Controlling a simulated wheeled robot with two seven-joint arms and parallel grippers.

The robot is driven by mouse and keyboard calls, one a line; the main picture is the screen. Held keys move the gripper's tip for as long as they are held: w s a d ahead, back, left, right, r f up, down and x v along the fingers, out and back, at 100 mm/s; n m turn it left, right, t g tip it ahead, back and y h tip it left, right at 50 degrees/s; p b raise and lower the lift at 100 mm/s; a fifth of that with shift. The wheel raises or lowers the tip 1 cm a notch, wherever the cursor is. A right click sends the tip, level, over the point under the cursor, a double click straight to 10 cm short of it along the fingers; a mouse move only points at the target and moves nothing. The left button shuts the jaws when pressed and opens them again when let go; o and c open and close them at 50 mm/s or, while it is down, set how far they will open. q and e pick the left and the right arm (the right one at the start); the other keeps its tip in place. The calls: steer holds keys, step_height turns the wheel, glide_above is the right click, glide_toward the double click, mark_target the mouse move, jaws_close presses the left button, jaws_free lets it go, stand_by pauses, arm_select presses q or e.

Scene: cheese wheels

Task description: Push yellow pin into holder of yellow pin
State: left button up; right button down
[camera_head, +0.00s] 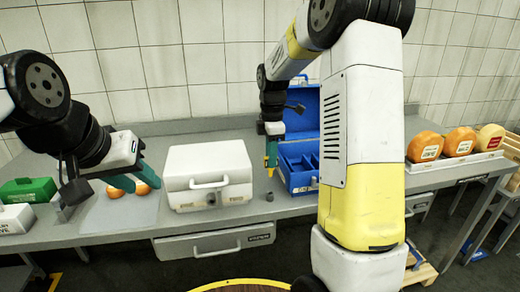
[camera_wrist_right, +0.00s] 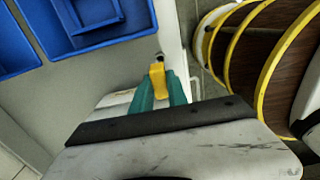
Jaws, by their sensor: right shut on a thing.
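The yellow pin (camera_wrist_right: 157,77) is between the teal fingers of my right gripper (camera_wrist_right: 162,95) in the right wrist view. In the head view my right gripper (camera_head: 271,158) points down, with the pin (camera_head: 270,173) at its fingertips. A small grey round piece (camera_head: 269,197), which looks like the holder, stands on the counter below the pin; in the wrist view it (camera_wrist_right: 160,57) shows just past the pin's tip. The pin looks apart from it in the head view. My left gripper (camera_head: 137,180) is at the left, its teal fingers apart, near orange cheese pieces (camera_head: 144,188).
A white lidded box (camera_head: 207,183) stands left of the holder. An open blue case (camera_head: 297,178) stands just right of my right gripper, partly hidden by my arm. A green box (camera_head: 28,190) is at far left. Cheese wheels (camera_head: 459,141) sit on a tray at right.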

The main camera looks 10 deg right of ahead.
mark_target(271, 176)
steer(key=shift+r, duration=0.1)
steer(key=shift+f, duration=2.9)
steer(key=shift+f, duration=2.05)
steer(key=c, duration=1.2)
jaws_free()
steer(key=shift+c, duration=0.2)
steer(key=shift+r, duration=0.15)
step_height(271, 176, up, 7)
steer(key=shift+r, duration=0.3)
